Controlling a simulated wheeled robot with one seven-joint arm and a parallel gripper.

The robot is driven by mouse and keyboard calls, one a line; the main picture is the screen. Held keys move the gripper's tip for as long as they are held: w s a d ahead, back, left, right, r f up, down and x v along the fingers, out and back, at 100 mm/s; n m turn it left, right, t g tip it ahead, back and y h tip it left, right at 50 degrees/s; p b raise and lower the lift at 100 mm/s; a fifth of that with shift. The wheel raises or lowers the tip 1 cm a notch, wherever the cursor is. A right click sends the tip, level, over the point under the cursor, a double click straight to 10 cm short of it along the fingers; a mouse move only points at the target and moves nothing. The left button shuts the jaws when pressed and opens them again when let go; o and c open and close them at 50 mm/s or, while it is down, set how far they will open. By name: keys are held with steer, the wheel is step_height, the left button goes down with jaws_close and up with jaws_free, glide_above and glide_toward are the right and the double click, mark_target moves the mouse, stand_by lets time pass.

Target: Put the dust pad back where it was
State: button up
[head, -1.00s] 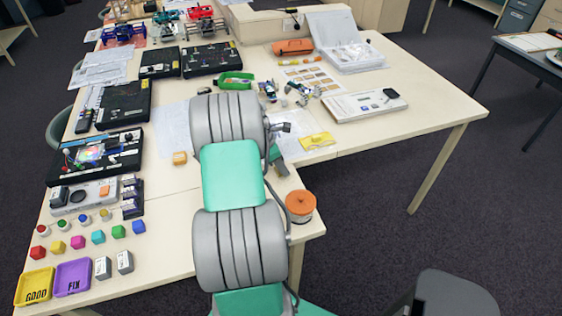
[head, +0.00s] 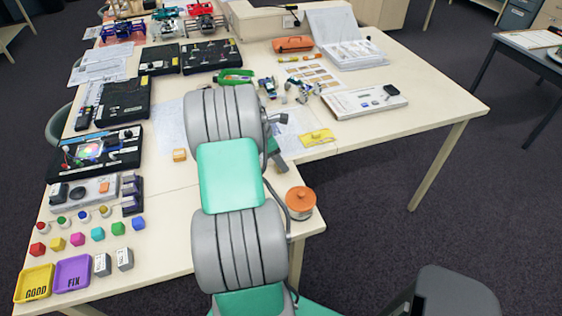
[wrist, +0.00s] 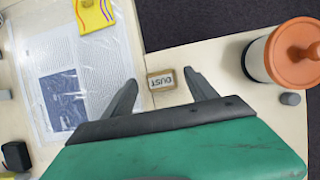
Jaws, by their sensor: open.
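A small tan-edged pad with a pale face marked DUST (wrist: 161,79) lies near the table edge in the wrist view. My gripper (wrist: 163,88) is open, one dark finger at each side of the pad. Gaps show between the pad and both fingers, so it looks apart from them. I cannot tell how high the fingertips are above the table. In the head view my arm hides the pad and most of the gripper.
An orange-lidded jar (head: 301,202) stands at the table corner; it also shows right of my gripper in the wrist view (wrist: 258,58). A clear-covered sheet (wrist: 72,78) and a yellow packet (head: 317,137) lie nearby. Yellow (head: 34,283) and purple (head: 72,273) trays stand front left.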

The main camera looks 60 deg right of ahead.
steer(key=v, duration=1)
steer(key=w+a+r+m+t, duration=0.2)
steer(key=w+a+r, duration=0.3)
steer(key=a, duration=0.6)
steer(key=w+a+r+m+t, duration=0.25)
steer(key=w+a, duration=0.45)
steer(key=a, duration=0.4)
steer(key=s+a+m+t+y, duration=0.1)
steer(key=s+a+m, duration=0.1)
steer(key=a, duration=0.9)
steer(key=s+a+m+t+y, duration=0.2)
steer(key=a, duration=1)
steer(key=shift+s+a+b, duration=0.3)
steer(key=shift+a, duration=0.05)
